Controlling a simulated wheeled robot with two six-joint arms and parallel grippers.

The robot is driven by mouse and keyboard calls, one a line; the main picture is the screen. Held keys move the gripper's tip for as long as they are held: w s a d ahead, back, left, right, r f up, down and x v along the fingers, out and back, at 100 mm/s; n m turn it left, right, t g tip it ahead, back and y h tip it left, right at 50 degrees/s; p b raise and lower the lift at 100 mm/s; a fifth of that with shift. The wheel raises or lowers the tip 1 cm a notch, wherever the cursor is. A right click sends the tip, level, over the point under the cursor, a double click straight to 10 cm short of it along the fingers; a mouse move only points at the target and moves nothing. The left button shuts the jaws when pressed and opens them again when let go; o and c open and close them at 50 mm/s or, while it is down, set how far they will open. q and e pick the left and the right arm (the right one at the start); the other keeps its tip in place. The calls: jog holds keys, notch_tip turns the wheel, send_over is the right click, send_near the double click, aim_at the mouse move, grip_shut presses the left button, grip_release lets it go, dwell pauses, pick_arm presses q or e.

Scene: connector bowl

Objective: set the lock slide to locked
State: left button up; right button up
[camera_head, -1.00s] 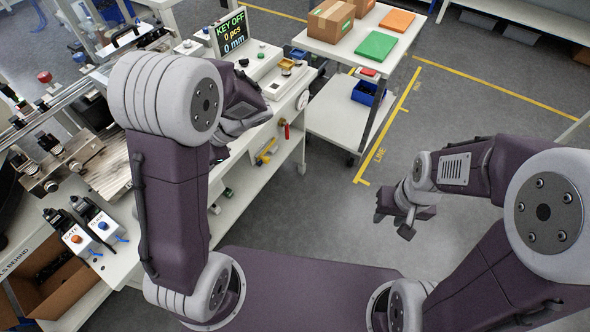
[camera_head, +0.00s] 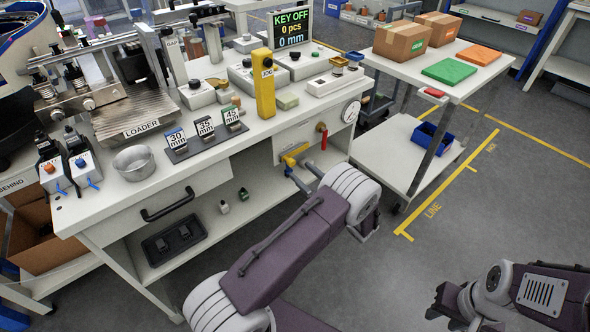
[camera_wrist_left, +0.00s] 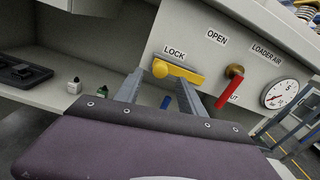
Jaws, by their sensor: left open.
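The lock slide (camera_wrist_left: 185,74) is a yellow bar with a round knob (camera_wrist_left: 160,69) at its left end, on the bench's front panel under the word LOCK (camera_wrist_left: 174,53). OPEN (camera_wrist_left: 216,37) is printed further right. In the head view the yellow slide (camera_head: 294,157) shows below the bench top, partly hidden by my arm. My left gripper (camera_wrist_left: 161,80) is open, its fingers pointing at the panel on either side of the knob end. Contact cannot be told. My right gripper (camera_head: 447,305) is at the lower right, away from the bench; its jaws are unclear.
A red valve handle (camera_wrist_left: 229,91) and a round gauge (camera_wrist_left: 275,94) sit right of the slide. A drawer handle (camera_head: 168,204) sticks out to the left. A white cart (camera_head: 390,150) stands to the right. The floor at right is clear.

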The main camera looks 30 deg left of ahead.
aim_at(293, 164)
pick_arm(q)
jog(key=b+x, duration=0.1)
jog(key=x, duration=0.4)
jog(key=shift+c, duration=0.4)
grip_shut()
dwell(0.9)
